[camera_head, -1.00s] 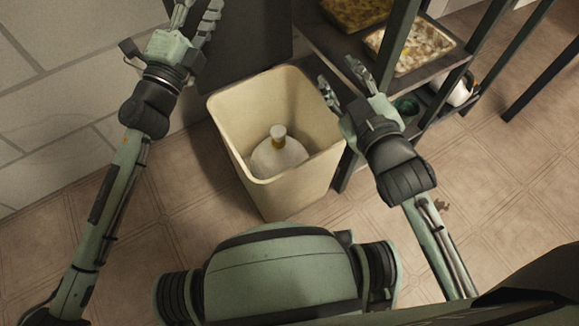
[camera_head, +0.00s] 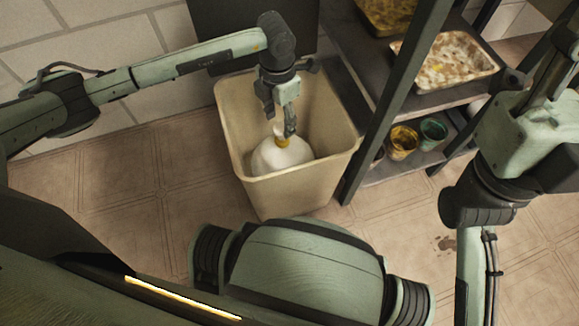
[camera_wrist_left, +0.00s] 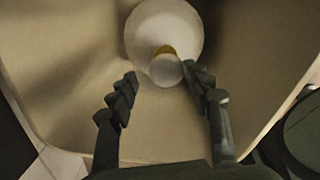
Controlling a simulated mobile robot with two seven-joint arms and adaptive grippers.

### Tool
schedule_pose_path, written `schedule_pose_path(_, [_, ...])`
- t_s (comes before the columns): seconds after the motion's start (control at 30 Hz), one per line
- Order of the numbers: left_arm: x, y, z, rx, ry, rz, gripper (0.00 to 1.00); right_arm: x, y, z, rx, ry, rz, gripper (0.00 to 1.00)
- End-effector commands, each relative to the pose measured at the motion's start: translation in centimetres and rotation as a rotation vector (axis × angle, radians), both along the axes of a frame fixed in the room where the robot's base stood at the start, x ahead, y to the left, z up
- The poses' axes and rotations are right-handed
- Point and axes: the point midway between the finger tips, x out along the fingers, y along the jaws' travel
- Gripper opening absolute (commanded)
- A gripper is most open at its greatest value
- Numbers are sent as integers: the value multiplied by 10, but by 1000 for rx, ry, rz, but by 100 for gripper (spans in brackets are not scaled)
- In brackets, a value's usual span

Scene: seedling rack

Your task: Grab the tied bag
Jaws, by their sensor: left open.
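The tied bag (camera_head: 275,158) is white and round, with a yellow band around its neck. It sits upright at the bottom of the cream bin (camera_head: 235,160). My left gripper (camera_head: 284,130) points down into the bin above the bag's neck, partly hiding the knotted top. In the left wrist view the bag (camera_wrist_left: 185,28) shows with its pale top towards me. There the two fingers (camera_wrist_left: 160,82) of my left gripper are apart, on either side of the top. My right gripper (camera_head: 515,110) is at the right edge; whether its fingers are open is unclear.
A dark metal rack (camera_head: 400,70) stands right of the bin. It holds trays, one with mottled contents (camera_head: 447,60), and yellow (camera_head: 403,142) and green (camera_head: 433,131) pots below. A tiled wall is behind; the floor in front left is clear.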

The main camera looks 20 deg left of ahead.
Motion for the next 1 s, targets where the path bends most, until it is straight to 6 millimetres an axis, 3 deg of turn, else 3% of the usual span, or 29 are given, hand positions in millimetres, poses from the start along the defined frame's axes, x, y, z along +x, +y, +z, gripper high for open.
schedule_pose_path(0.57, [-5,-7,-72,-7,5,-3,50,6,5,-1,-43,-49,2,40])
schedule_pose_path(0.83, [-4,-7,-74,-7,1,-4,50,5,5,2,-46,-56,2,40])
schedule_pose_path(1.0, [-4,-7,-74,-6,2,-3,29,5,5,2,-45,-54,1,40])
